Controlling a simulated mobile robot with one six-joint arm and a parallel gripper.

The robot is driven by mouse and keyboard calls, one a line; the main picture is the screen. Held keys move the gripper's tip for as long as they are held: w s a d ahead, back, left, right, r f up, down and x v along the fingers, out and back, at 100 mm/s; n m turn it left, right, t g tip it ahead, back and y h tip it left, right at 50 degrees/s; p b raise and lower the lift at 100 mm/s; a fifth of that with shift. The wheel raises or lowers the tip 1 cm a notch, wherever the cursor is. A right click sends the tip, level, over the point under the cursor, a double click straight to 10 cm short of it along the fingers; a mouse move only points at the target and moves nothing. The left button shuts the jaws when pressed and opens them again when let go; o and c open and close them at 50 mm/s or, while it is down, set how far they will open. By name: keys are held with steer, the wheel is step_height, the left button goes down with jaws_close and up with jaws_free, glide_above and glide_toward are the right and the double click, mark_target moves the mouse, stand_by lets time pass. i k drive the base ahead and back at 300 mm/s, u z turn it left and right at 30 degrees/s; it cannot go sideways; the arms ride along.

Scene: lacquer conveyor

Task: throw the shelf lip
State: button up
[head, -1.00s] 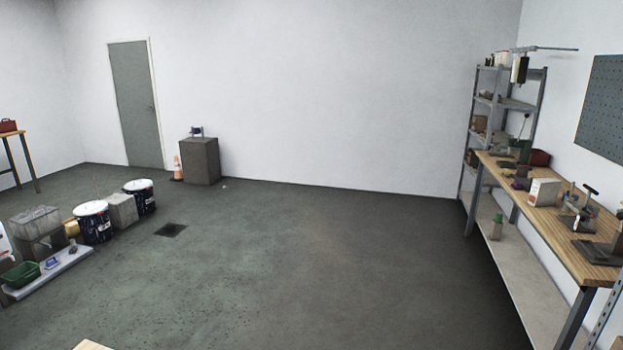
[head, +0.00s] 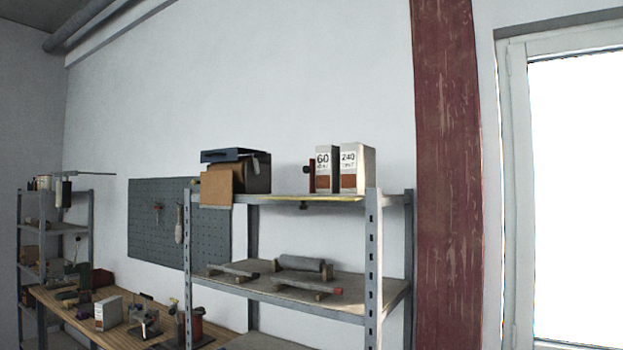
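A metal shelf rack stands at the centre right. Along the front edge of its top shelf (head: 350,201) runs a thin yellow strip (head: 315,199), which looks like the shelf lip. A small dark piece (head: 303,206) hangs just under the strip; it is too small to tell what it is. Behind the strip stand two boxes marked 60 (head: 322,168) and 240 (head: 354,167), with a red item (head: 311,177) beside them. My gripper is not in view.
A brown cardboard piece (head: 217,186) and a dark blue-topped box (head: 250,172) sit at the top shelf's left end. The middle shelf (head: 345,296) holds rods on blocks. A workbench (head: 140,341) is at lower left, and a red column (head: 447,170) and window are at right.

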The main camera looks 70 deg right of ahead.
mark_target(302, 206)
steer(key=u, duration=0.65)
steer(key=k, duration=0.15)
steer(key=z, duration=2.85)
steer(key=i, duration=0.6)
steer(key=z, duration=0.15)
steer(key=k, duration=0.6)
steer(key=u, duration=0.05)
